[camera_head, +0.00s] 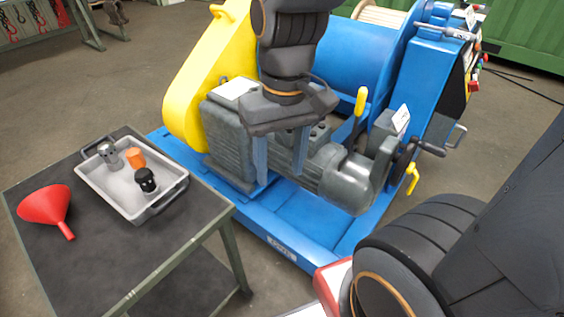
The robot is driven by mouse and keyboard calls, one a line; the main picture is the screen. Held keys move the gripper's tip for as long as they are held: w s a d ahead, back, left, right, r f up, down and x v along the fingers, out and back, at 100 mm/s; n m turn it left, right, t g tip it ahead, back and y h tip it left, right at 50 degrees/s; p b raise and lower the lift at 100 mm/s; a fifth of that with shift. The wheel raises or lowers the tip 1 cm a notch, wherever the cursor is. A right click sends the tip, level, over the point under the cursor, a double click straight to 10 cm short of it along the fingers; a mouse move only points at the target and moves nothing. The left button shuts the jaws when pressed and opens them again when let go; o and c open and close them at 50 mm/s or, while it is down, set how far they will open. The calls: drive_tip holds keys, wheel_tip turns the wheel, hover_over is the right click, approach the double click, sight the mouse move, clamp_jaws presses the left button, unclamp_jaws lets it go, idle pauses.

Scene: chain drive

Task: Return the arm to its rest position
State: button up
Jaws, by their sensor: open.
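My gripper (281,157) hangs from my dark arm, pointing down, near the middle of the head view. Its two blue-grey fingers are spread apart with nothing held between them. It is in front of the grey gearbox and motor (318,165) of a blue winch machine (330,75). I cannot tell whether the fingers touch the machine. Part of the gearbox is hidden behind the gripper. Another dark part of my arm fills the lower right.
A dark table (95,270) at left holds a grey tray (118,200) with several small parts, and a red funnel (47,207). A yellow guard (213,75), a yellow-handled lever (361,102) and a hand crank (440,148) stand close around the gripper.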

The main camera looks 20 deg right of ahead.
drive_tip(key=shift+d+r, duration=0.1)
drive_tip(key=shift+d, duration=0.1)
idle(0.7)
drive_tip(key=d+r+m+p, duration=0.1)
drive_tip(key=d+r+p, duration=0.4)
drive_tip(key=p, duration=0.7)
drive_tip(key=shift+s+r+h+p, duration=0.3)
drive_tip(key=shift+s+r+p, duration=0.1)
drive_tip(key=shift+r, duration=0.35)
